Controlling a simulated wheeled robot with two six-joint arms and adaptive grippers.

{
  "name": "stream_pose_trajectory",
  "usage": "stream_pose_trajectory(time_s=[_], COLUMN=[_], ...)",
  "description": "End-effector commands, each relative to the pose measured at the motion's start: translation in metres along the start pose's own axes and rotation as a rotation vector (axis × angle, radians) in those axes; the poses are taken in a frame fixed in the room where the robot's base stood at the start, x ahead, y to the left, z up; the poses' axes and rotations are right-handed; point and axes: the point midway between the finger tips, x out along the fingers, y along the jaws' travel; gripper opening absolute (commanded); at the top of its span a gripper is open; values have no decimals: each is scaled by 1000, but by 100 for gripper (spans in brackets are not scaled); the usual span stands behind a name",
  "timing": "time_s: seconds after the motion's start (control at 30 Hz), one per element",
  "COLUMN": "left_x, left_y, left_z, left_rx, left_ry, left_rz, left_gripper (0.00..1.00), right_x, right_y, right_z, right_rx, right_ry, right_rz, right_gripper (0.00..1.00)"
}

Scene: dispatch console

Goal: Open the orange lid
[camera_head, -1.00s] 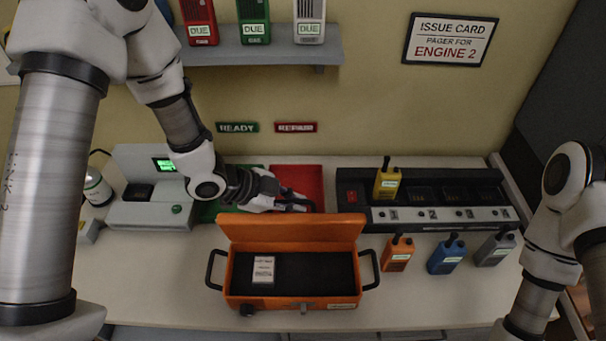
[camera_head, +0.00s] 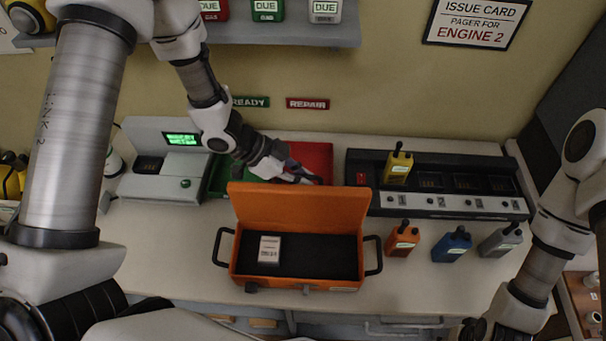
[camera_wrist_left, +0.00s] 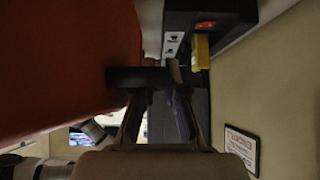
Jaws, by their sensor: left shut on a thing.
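The orange lid (camera_head: 298,207) stands raised at the back edge of the orange case (camera_head: 238,262), whose black inside is open to view. A small white labelled card or block (camera_head: 269,249) sits in the left part of the case. My left gripper (camera_head: 308,178) is behind the lid's top edge, partly hidden. In the left wrist view its fingers (camera_wrist_left: 158,80) close by a dark bar (camera_wrist_left: 125,77) next to the broad orange lid surface (camera_wrist_left: 65,60); it appears shut on that part of the lid. My right gripper (camera_head: 477,329) is at the bottom right, away from the case.
A charger rack (camera_head: 450,203) with a yellow pager (camera_head: 398,166) stands at the back right. Green and red (camera_head: 315,155) trays lie behind the lid. A grey device (camera_head: 165,180) stands left.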

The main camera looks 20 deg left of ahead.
Motion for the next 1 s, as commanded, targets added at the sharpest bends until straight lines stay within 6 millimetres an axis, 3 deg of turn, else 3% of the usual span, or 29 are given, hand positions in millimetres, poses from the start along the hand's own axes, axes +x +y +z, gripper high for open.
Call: stream_pose_trajectory(time_s=[0.03,0.07,0.47,0.57,0.8,1.0], left_x=[1,1,-6,-22,-79,-108], left_y=[2,2,0,-1,0,0], left_z=[1,1,0,0,-1,0], left_rx=[-1,-1,-2,-2,-2,-2], left_ry=[-3,-3,-1,2,5,3], left_rz=[3,3,-1,-3,-2,3], left_gripper=[0,21,23,23,23,23], right_x=[0,0,0,0,0,0], right_y=[0,0,0,0,0,0], right_z=[0,0,0,0,0,0], right_rx=[0,0,0,0,0,0], right_ry=[0,0,0,0,0,0], right_rz=[0,0,0,0,0,0], right_gripper=[38,38,38,38,38,38])
